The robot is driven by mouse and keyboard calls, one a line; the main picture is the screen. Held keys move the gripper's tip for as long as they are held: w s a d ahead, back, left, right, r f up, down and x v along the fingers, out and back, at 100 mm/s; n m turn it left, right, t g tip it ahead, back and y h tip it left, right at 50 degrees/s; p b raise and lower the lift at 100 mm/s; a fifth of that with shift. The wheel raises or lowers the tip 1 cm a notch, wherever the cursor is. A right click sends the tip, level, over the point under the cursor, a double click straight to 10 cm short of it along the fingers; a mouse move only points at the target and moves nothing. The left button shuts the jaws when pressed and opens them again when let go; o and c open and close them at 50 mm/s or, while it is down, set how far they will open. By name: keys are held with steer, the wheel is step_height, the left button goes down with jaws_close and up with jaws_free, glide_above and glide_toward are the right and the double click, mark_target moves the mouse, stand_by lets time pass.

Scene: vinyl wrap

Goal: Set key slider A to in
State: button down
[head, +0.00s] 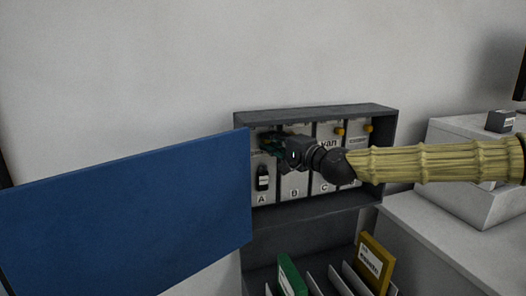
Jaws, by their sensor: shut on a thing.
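A dark grey cabinet (317,110) on the wall holds a row of pale panels lettered A, B and C, with another at the right. Panel A (257,199) is at the left and bears a black fitting with a white label (263,179). My gripper (267,148) reaches in from the right, its fingers at the upper part of panel A. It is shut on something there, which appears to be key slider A. The fingers hide the slider, so its position cannot be told. My gripper and wrist also cover the upper part of panel B (293,188).
Yellow knobs (339,132) show on the upper parts of the two right panels. A large blue panel (130,215) stands in front at the left, reaching the cabinet's left edge. Below, a rack holds a green folder (291,277) and a yellow one (374,264). White furniture (470,165) stands right.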

steer(key=shift+w+d+b, duration=0.3)
steer(key=shift+d+b, duration=0.2)
steer(key=shift+d, duration=0.35)
steer(key=c, duration=1.5)
jaws_free()
steer(key=shift+d, duration=0.1)
steer(key=shift+o, duration=0.9)
steer(key=shift+d, duration=0.15)
steer(key=v, duration=1.2)
